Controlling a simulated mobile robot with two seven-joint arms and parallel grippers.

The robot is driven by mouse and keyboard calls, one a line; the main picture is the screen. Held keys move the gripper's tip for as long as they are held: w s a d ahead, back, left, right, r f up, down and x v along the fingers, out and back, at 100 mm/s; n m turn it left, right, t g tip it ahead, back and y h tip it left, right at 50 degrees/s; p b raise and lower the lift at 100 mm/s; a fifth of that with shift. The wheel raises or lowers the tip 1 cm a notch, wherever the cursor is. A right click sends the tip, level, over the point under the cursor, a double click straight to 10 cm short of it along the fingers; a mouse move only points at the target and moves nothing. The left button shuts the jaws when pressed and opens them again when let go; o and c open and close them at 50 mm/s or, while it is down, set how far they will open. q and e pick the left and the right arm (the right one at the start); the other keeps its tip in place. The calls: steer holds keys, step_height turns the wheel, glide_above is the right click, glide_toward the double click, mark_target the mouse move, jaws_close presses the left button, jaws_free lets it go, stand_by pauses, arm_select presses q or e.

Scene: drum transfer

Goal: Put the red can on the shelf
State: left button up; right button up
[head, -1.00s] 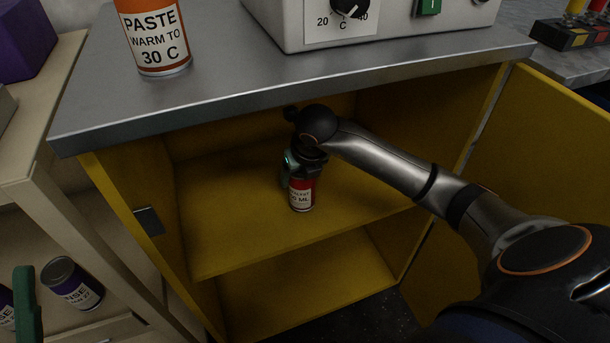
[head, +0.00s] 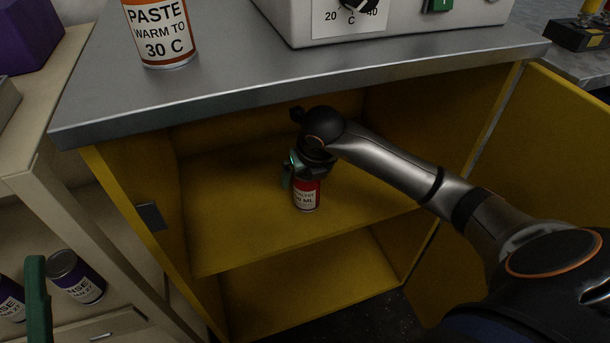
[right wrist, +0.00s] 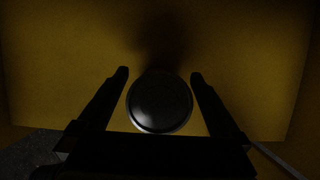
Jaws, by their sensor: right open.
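The red can (head: 306,196), with a white label, stands upright on the upper shelf (head: 240,235) inside the yellow cabinet in the head view. My right gripper (head: 303,176) reaches into the cabinet above and around the can. In the right wrist view the can's round grey top (right wrist: 160,101) lies between the two dark fingers of the right gripper (right wrist: 160,80), with a small gap on each side. The right gripper is open. A green part at the lower left edge of the head view may belong to my left gripper, but I cannot tell.
The open yellow door (head: 560,150) is at right.

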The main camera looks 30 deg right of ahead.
steer(key=p+v, duration=0.2)
steer(key=v, duration=0.4)
steer(key=shift+r, duration=0.25)
steer(key=shift+s+a+r+p, duration=0.1)
steer(key=shift+s+r+p, duration=0.2)
steer(key=shift+r+p, duration=0.15)
steer(key=shift+s, duration=0.1)
